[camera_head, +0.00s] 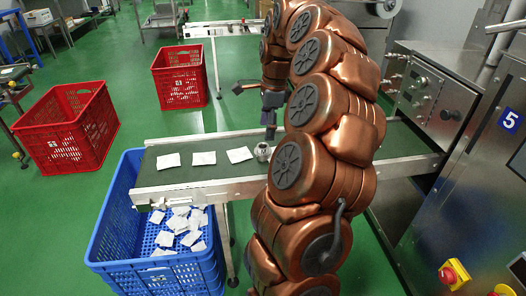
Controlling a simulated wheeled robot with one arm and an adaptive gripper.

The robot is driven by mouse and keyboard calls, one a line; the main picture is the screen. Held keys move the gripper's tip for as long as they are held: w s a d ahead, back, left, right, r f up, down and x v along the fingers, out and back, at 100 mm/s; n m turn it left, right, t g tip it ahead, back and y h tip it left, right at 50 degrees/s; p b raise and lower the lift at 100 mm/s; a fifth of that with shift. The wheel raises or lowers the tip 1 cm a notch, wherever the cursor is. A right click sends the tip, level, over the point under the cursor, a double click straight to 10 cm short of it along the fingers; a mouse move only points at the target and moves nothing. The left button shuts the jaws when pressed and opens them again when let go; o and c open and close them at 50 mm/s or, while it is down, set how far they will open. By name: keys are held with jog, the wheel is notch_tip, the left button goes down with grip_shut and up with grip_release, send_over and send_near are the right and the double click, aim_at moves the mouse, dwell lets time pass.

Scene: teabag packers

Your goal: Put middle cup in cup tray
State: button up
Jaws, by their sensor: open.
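No cup and no cup tray can be made out in the head view. My gripper (271,132) is small in the picture and points down over the conveyor belt, open. A small round silvery object (262,151) sits on the belt just below and left of the fingertips; I cannot tell what it is or whether they touch it. Several flat white teabag packets (204,158) lie in a row on the dark belt (185,174) to the left. My copper arm hides part of the belt.
A blue crate (118,225) with several white packets stands below the belt's left end. Two red crates (68,130) (180,78) stand on the green floor (135,90). A steel machine (440,105) stands at the right. A second conveyor (225,29) is behind.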

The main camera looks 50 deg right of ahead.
aim_at(263, 146)
jog(key=shift+w+a+f+b, duration=0.15)
jog(key=shift+f+b, duration=0.1)
jog(key=shift+f, duration=1)
jog(key=shift+w+a+f+b, duration=0.15)
jog(key=shift+f+b, duration=0.15)
jog(key=shift+f, duration=0.95)
jog(key=shift+w+a+f+b, duration=0.15)
jog(key=shift+f+b, duration=0.1)
jog(key=shift+f, duration=1)
jog(key=shift+c, duration=0.3)
jog(key=c, duration=1.1)
jog(key=shift+r, duration=0.1)
